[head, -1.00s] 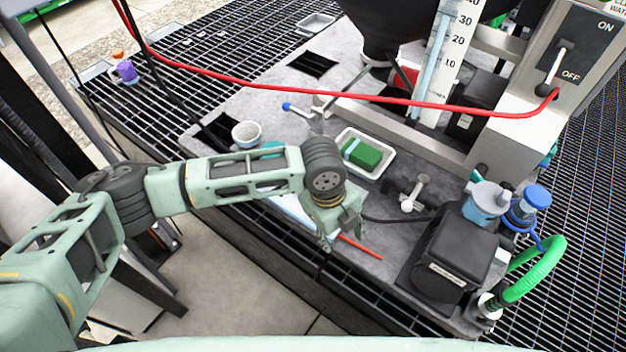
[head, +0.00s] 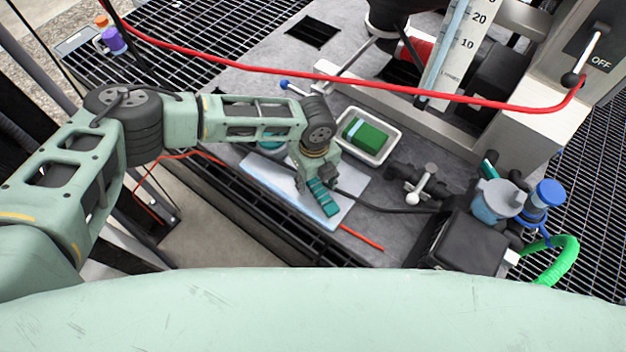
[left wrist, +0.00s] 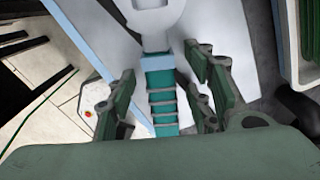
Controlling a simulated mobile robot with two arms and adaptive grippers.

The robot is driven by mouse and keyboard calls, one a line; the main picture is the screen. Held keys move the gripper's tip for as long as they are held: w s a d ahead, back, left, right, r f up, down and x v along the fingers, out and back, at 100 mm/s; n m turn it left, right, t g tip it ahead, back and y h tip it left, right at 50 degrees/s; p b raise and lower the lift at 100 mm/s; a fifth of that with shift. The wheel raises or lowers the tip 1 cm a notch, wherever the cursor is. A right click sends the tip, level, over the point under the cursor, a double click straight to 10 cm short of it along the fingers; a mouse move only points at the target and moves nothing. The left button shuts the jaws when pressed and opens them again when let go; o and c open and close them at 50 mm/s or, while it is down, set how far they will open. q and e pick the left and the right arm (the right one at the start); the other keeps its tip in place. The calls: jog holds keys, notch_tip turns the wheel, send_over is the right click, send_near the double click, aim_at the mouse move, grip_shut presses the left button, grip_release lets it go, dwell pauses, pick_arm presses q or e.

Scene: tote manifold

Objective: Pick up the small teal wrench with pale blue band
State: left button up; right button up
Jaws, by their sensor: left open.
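The small wrench shows in the left wrist view with a ribbed teal handle (left wrist: 162,100), a pale blue band across it and a pale grey head at the top edge. In the head view its ribbed teal handle (head: 322,197) shows below my left gripper (head: 311,176), over the white sheet. In the left wrist view my left gripper (left wrist: 161,66) is open, with dark green fingers on both sides of the handle. I see gaps between fingers and handle. Part of the handle is hidden by the gripper body. My right gripper is not in view.
The white sheet (head: 262,174) lies on the grey worktop. A white tray (head: 394,141) with a green block stands behind the gripper. A red rod (head: 361,237) lies in front. Valves (head: 420,185) and a black box (head: 465,240) stand right. A red cable crosses above.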

pick_arm(q)
jog(key=shift+f, duration=0.1)
jog(key=c, duration=0.8)
grip_shut()
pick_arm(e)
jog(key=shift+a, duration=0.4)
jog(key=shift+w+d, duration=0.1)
